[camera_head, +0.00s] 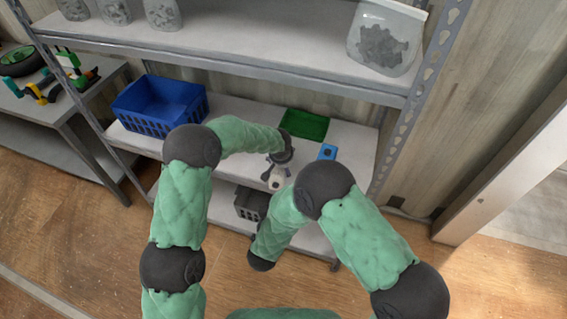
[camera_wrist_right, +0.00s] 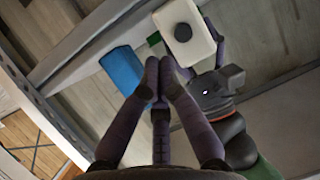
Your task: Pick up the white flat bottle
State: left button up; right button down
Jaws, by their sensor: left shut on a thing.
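The white flat bottle (camera_head: 275,181) has a dark round cap and shows below my left gripper (camera_head: 279,165) in the head view. In the right wrist view, the bottle (camera_wrist_right: 198,44) is held beside the dark left gripper (camera_wrist_right: 208,68), which is shut on it. The left fingers are partly hidden behind the bottle. My right gripper (camera_wrist_right: 159,75) has its fingertips together with nothing seen between them. It points toward the shelf, apart from the bottle in the picture. The right gripper is not clearly visible in the head view.
A blue crate (camera_head: 160,123) stands on the middle shelf at left. A green tray (camera_head: 304,124) and a blue item (camera_head: 327,152) are to the right; the blue item (camera_wrist_right: 122,69) also shows in the wrist view. A grey crate (camera_head: 250,203) is lower. The upper shelf (camera_head: 230,60) overhangs.

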pick_arm(q)
jog(key=shift+s+f, duration=0.2)
jog(key=shift+f, duration=0.1)
pick_arm(e)
jog(key=s+d+f+g+y, duration=0.35)
jog(key=d+f+g, duration=0.3)
jog(key=f, duration=0.45)
jog(key=s+d+f+g+y, duration=0.1)
jog(key=s+d+f+g, duration=0.1)
jog(key=s, duration=0.6)
jog(key=s+d+f+g+y, duration=0.1)
jog(key=s+d+f+g, duration=0.1)
jog(key=s, duration=0.6)
jog(key=shift+s+d+f+g+y, duration=0.2)
jog(key=shift+d+g+y, duration=0.15)
jog(key=shift+d+g, duration=0.55)
jog(key=shift+a, duration=0.15)
pick_arm(q)
jog(key=shift+r, duration=0.15)
